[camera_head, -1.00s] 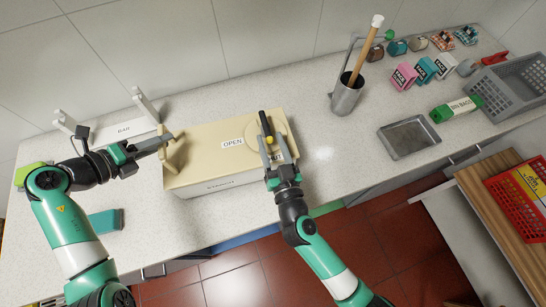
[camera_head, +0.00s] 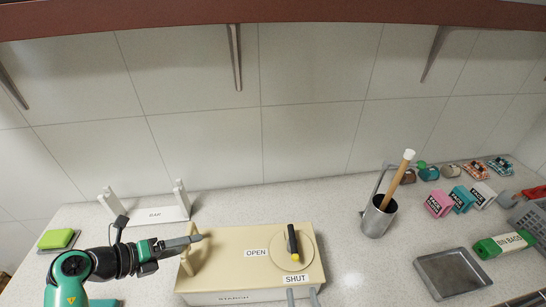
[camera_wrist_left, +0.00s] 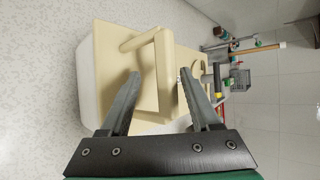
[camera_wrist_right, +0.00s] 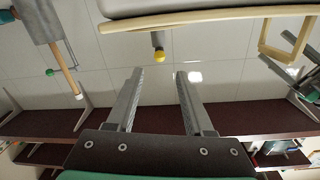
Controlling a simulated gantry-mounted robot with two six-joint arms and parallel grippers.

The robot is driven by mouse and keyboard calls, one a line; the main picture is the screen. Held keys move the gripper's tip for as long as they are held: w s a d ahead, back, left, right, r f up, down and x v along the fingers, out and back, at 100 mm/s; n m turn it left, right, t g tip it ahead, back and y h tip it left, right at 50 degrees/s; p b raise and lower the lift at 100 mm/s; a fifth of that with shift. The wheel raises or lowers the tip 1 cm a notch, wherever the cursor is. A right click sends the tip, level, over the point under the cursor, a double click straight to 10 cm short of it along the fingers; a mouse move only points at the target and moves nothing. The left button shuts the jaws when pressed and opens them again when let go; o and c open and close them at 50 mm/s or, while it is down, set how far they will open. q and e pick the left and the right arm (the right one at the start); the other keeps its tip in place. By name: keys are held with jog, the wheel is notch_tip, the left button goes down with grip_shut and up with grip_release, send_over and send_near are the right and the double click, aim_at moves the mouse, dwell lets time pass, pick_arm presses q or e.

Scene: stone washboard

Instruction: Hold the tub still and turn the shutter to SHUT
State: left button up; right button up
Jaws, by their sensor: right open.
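The cream tub (camera_head: 235,272) stands on the counter. Its round shutter disc (camera_head: 308,256) carries a black handle with a yellow tip (camera_head: 292,243), and the yellow end points toward the SHUT label (camera_head: 295,280). The OPEN label (camera_head: 256,253) is left of the disc. My left gripper (camera_head: 195,241) is at the loop handle on the tub's left side; in the left wrist view its fingers (camera_wrist_left: 160,80) are apart, with the loop handle (camera_wrist_left: 165,70) between them. My right gripper (camera_head: 303,295) is open and empty, in front of the tub near the SHUT label; the right wrist view shows the yellow tip (camera_wrist_right: 159,55) beyond its fingers.
A white holder (camera_head: 160,214) stands behind the tub at left. A metal cup (camera_head: 378,218) with a wooden-handled tool, a grey tray (camera_head: 452,272) and a green BIN BAGS box (camera_head: 505,243) are to the right. Counter between tub and tray is clear.

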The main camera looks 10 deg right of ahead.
pick_arm(q)
jog(key=shift+w+r, duration=0.15)
jog(key=shift+r, duration=0.05)
jog(key=shift+r, duration=0.15)
jog(key=v, duration=1.2)
jog(key=shift+f, duration=0.2)
